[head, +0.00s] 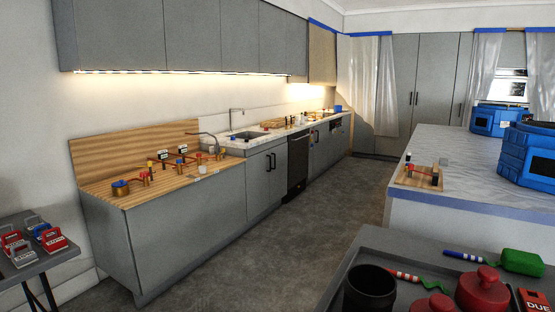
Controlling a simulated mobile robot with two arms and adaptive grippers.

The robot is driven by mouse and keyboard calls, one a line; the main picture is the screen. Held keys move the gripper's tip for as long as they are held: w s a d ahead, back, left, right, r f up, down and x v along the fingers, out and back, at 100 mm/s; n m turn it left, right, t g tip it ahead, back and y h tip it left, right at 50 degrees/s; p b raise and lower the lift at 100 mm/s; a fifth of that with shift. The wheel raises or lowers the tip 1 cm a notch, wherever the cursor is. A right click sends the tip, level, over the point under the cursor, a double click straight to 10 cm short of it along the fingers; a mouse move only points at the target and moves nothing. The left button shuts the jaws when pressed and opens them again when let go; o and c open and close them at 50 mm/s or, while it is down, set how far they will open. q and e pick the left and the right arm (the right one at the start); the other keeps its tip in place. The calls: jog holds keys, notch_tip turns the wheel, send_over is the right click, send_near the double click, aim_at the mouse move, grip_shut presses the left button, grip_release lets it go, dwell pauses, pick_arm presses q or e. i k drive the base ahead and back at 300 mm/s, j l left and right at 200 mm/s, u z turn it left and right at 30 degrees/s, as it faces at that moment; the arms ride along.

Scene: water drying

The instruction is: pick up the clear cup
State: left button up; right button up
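I cannot make out a clear cup with certainty. A small pale, whitish object (202,169) sits near the front edge of the wooden counter (150,192); it is too small to tell whether it is a cup. A dark, open-topped cup-shaped container (369,289) stands on the grey tray cart at the bottom right; it is black, not clear. Neither of my grippers shows in the head view.
The wooden counter also holds brass fittings with red, blue and yellow knobs (121,187). The cart (400,242) and an island (470,180) stand at right. The grey floor (270,235) between is clear.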

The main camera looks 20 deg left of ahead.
aim_at(202, 169)
jog(key=j+u, duration=0.1)
jog(key=j, duration=0.8)
jog(key=i+j+u, duration=0.25)
jog(key=i+j, duration=0.25)
jog(key=j, duration=0.3)
jog(key=i+j+u, duration=0.3)
jog(key=i+j, duration=0.2)
jog(key=j, duration=0.2)
jog(key=i+l+u, duration=0.15)
jog(key=i, duration=0.3)
jog(key=i+l+u, duration=0.1)
jog(key=i+l, duration=0.2)
jog(key=i, duration=0.15)
jog(key=i+l+u, duration=0.15)
jog(key=i+l, duration=0.15)
jog(key=i, duration=0.15)
